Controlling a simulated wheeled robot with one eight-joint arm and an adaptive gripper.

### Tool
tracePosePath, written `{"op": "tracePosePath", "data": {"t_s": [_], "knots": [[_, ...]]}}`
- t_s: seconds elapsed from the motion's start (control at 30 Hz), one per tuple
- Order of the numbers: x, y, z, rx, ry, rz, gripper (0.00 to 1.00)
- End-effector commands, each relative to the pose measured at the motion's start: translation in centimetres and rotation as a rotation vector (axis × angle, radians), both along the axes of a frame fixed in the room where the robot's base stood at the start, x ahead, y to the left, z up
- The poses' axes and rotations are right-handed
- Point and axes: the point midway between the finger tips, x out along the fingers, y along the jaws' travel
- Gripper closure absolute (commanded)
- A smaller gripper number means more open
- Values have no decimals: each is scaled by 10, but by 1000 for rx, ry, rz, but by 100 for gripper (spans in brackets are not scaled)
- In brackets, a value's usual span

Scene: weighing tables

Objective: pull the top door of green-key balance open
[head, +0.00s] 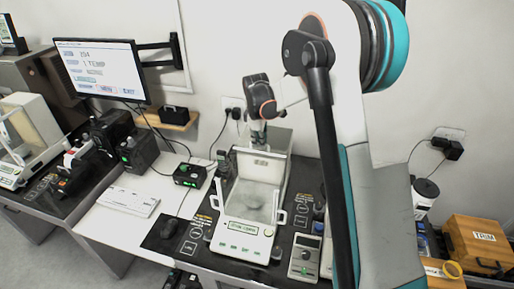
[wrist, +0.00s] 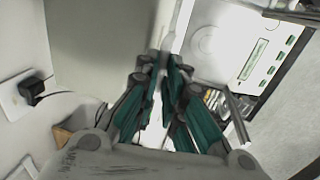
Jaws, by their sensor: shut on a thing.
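The green-key balance (head: 243,236) is a white balance with green keys on its front panel, on a black mat in the middle of the head view. Its weighing chamber stands behind the panel, with a round pan inside. In the wrist view the balance (wrist: 262,55) shows at upper right. My gripper (head: 258,138) is at the top rear of the chamber. In the wrist view its green-sided fingers (wrist: 165,62) are closed on a pale upright bar (wrist: 163,28), which looks like the top door's handle. The door's clear pane is hard to make out, so I cannot tell how far open it is.
A monitor (head: 100,70) on a wall arm and a keyboard (head: 131,201) are at left. Another balance (head: 28,135) stands at far left. A small device (head: 305,255) sits right of the balance, and a wooden box (head: 478,243) is at far right. The wall is close behind.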

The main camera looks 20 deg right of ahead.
Motion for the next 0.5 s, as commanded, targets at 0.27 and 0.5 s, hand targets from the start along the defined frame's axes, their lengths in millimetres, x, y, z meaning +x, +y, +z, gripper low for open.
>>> {"op": "tracePosePath", "data": {"t_s": [0.27, 0.5], "knots": [[2, -1, 0, 0, 0, 1, 100], [2, -1, 0, 0, 0, 1, 70]]}}
